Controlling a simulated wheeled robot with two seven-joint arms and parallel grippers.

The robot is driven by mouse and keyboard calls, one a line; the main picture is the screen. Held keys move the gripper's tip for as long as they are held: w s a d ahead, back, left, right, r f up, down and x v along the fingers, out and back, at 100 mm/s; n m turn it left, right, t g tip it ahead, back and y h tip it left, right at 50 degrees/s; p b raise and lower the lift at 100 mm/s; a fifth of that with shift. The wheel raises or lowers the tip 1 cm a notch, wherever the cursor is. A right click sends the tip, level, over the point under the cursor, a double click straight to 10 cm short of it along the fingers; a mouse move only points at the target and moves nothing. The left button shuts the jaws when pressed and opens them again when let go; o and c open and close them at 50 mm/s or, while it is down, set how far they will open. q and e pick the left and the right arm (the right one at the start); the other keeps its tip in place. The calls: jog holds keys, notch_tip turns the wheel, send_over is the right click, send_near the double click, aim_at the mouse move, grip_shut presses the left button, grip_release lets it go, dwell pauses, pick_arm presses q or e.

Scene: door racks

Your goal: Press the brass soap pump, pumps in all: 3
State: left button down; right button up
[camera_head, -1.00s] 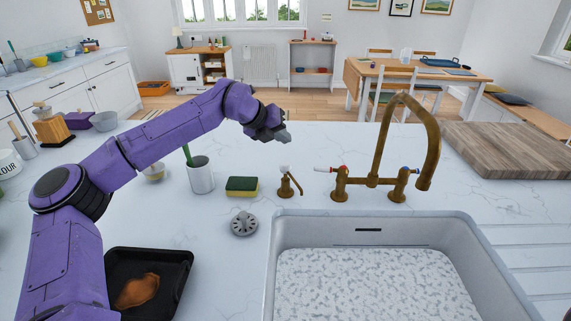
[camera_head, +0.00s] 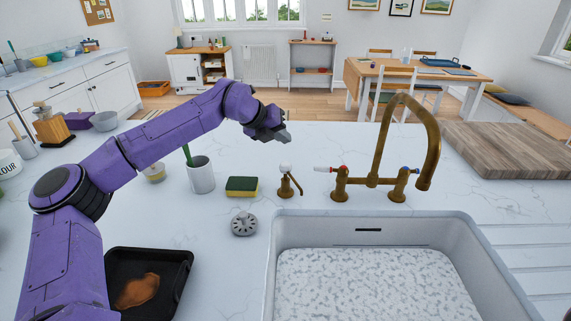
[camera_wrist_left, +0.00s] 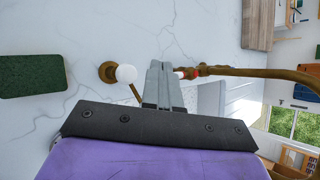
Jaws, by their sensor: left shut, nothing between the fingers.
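The brass soap pump (camera_head: 287,182) stands on the white counter behind the sink, between the sponge and the tap. Its white round top and brass spout also show in the left wrist view (camera_wrist_left: 126,74). My left gripper (camera_head: 284,135) is shut and empty. In the head view its fingertips appear above the pump, with a gap between them. In the left wrist view the grey fingers (camera_wrist_left: 158,66) lie just right of the white top, apart from it in the picture. My right gripper is in neither view.
The brass tap (camera_head: 372,182) stands right of the pump. A green and yellow sponge (camera_head: 242,187), a white cup (camera_head: 201,178) and a round drain strainer (camera_head: 244,224) lie to its left. The white sink (camera_head: 365,218) is in front. A wooden board (camera_head: 510,150) lies at right.

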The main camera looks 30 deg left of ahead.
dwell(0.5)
pick_arm(q)
jog(key=d+r+m+y+p, duration=0.35)
jog(key=r+m+p, duration=0.45)
jog(key=m+p, duration=0.3)
jog(key=a+f+m, duration=0.1)
jog(key=m, duration=0.5)
jog(key=a+f+m, duration=0.1)
jog(key=m, duration=0.5)
jog(key=a+f+m+g+y, duration=0.1)
jog(key=f+m, duration=0.1)
jog(key=m, duration=0.5)
jog(key=shift+w+a+b, duration=0.1)
jog(key=shift+b, duration=0.25)
